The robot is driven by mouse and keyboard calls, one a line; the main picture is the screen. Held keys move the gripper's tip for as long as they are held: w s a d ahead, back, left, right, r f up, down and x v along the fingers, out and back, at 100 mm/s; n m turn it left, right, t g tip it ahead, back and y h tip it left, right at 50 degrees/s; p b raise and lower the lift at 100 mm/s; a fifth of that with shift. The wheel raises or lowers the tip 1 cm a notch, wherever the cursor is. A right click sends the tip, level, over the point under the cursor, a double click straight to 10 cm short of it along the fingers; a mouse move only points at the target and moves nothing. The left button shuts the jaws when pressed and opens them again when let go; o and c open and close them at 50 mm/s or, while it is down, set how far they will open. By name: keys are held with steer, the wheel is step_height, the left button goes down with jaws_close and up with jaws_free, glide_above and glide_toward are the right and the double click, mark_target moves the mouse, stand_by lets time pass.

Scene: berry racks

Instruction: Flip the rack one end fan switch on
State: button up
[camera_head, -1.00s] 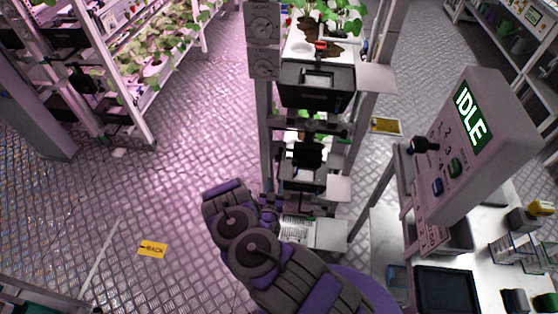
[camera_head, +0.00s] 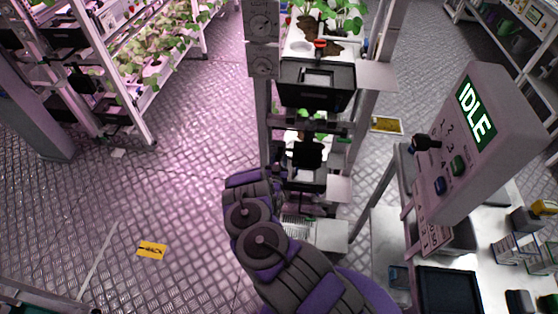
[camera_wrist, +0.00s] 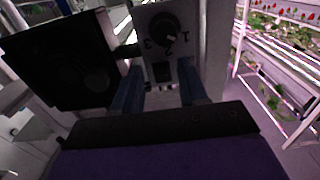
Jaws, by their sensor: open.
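In the wrist view a grey control panel (camera_wrist: 148,22) carries a black dial (camera_wrist: 163,27) marked 1, 2, 3. Below the dial is a small dark switch (camera_wrist: 161,71) with a reddish part; its position is too small to tell. My gripper (camera_wrist: 160,80) is open, its two blue fingers pointing at the panel's lower part, one on each side of the switch area. Whether they touch the panel cannot be told. A black box with a faint round face, perhaps the fan (camera_wrist: 65,60), is left of the panel. In the head view my arm hides the gripper beside the rack end (camera_head: 268,130).
A control box reading IDLE (camera_head: 476,115) stands on a bench at the right. Planted racks (camera_head: 150,75) stand at the upper left. A yellow floor tag (camera_head: 151,250) lies on the open metal floor at the left. Two dials (camera_head: 262,30) sit high on the rack end.

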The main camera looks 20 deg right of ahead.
steer(key=shift+c, duration=0.4)
jaws_close()
